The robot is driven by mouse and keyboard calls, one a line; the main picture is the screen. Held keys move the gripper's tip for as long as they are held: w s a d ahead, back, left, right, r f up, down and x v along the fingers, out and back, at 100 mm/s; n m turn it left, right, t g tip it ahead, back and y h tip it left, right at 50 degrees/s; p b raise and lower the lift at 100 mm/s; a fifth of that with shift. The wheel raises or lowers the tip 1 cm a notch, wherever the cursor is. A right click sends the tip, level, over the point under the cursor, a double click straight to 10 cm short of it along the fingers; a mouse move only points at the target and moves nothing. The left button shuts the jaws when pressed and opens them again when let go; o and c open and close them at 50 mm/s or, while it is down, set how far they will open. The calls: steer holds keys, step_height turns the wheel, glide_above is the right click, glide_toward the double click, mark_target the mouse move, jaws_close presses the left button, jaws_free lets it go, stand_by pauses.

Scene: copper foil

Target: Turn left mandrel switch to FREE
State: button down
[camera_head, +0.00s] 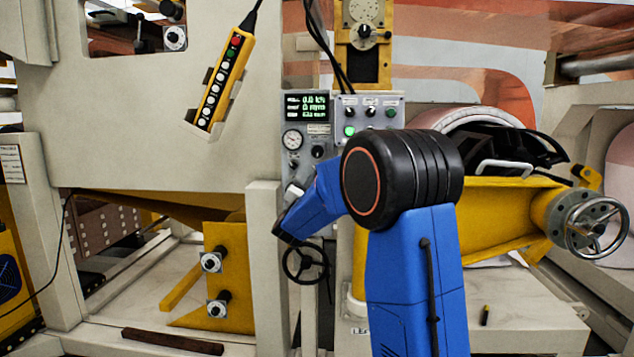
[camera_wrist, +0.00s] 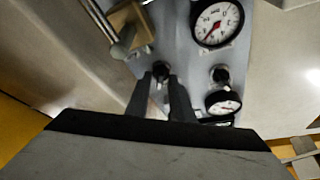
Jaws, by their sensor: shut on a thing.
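A small black switch knob (camera_wrist: 161,68) sits on the grey panel in the wrist view, between the tips of my gripper (camera_wrist: 160,82). The two dark fingers are shut on it, one on each side. Its label and the position it points to cannot be read. In the head view my blue arm reaches to the lower part of the grey control panel (camera_head: 306,126). The arm and wrist hide the held switch there, and the fingertips do not show clearly.
A large gauge (camera_wrist: 218,22), a small gauge (camera_wrist: 222,102) and another black knob (camera_wrist: 220,74) lie right of the fingers. A brass-coloured fitting (camera_wrist: 126,28) is at upper left. In the head view, a handwheel (camera_head: 305,263) is below and a yellow pendant (camera_head: 224,80) hangs left.

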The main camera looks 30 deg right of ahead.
steer(key=c, duration=1.9)
jaws_free()
steer(key=v, duration=1.7)
steer(key=shift+s+a+f, duration=0.1)
steer(key=shift+s+a, duration=0.05)
steer(key=shift+a, duration=0.05)
steer(key=s+a+f+n+g+y, duration=0.1)
steer(key=s+a+f+n+y, duration=0.4)
steer(key=s+a+n+y, duration=0.95)
steer(key=s+d+f+g, duration=0.1)
steer(key=s+f+g, duration=0.2)
steer(key=s, duration=0.6)
steer(key=s+d+f+n+g, duration=0.1)
steer(key=s+d+f+g, duration=0.1)
steer(key=s+f, duration=0.3)
steer(key=s+d+f+g+y, duration=0.1)
steer(key=s+f+g, duration=0.3)
steer(key=s, duration=0.9)
steer(key=shift+d+f, duration=0.2)
steer(key=shift+f, duration=0.35)
